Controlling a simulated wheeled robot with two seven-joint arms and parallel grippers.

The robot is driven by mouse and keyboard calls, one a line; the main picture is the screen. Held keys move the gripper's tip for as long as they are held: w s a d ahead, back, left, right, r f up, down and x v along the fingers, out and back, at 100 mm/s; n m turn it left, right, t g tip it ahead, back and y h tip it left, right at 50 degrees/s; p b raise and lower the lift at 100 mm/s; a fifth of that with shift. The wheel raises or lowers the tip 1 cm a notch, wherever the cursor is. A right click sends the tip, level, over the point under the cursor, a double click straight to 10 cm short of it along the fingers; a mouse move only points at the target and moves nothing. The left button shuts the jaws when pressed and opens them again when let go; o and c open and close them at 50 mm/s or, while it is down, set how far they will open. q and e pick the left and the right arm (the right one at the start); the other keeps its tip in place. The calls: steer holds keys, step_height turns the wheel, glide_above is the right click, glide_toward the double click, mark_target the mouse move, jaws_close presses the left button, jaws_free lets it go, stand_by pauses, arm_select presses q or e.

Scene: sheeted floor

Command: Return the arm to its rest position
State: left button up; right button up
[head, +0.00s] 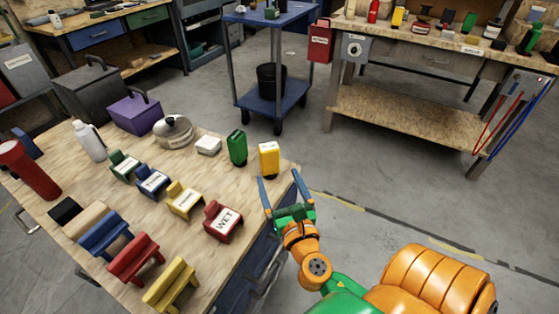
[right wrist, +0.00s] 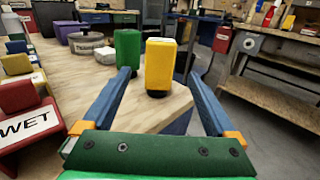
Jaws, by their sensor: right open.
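My right gripper (head: 286,192) is in the head view, at the near right corner of the wooden table (head: 225,262). Its blue fingers are spread wide with nothing held. In the right wrist view the open fingers (right wrist: 158,98) frame a yellow container (right wrist: 160,66), which stands upright on the table beyond them. The yellow container (head: 269,158) shows in the head view near the table's right corner, apart from the fingers. My orange and green right arm comes in from the bottom right. My left gripper is not in view.
A green container (head: 237,147) stands left of the yellow one. A blue cart (head: 268,100) and a workbench (head: 420,115) stand beyond. The floor right of the table is open.

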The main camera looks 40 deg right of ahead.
steer(key=s+f+m+g, duration=0.75)
steer(key=f+m, duration=0.25)
steer(key=m, duration=0.9)
steer(key=s+a+f+m+g+y, duration=0.55)
steer(key=s+a+m+y, duration=0.2)
steer(key=a+m, duration=0.35)
step_height(320, 180, down, 9)
steer(key=s+g+p, duration=0.1)
steer(key=s+p, duration=0.2)
steer(key=p, duration=0.4)
steer(key=s+d+f+p, duration=0.1)
steer(key=s+f+p, duration=0.1)
steer(key=s, duration=0.3)
steer(key=s+d+f+n+g+p, duration=0.1)
steer(key=s+d+f+p, duration=0.1)
steer(key=s, duration=0.4)
steer(key=shift+s+f+g+h, duration=0.3)
steer(key=shift+f+h, duration=0.05)
steer(key=shift+f, duration=0.4)
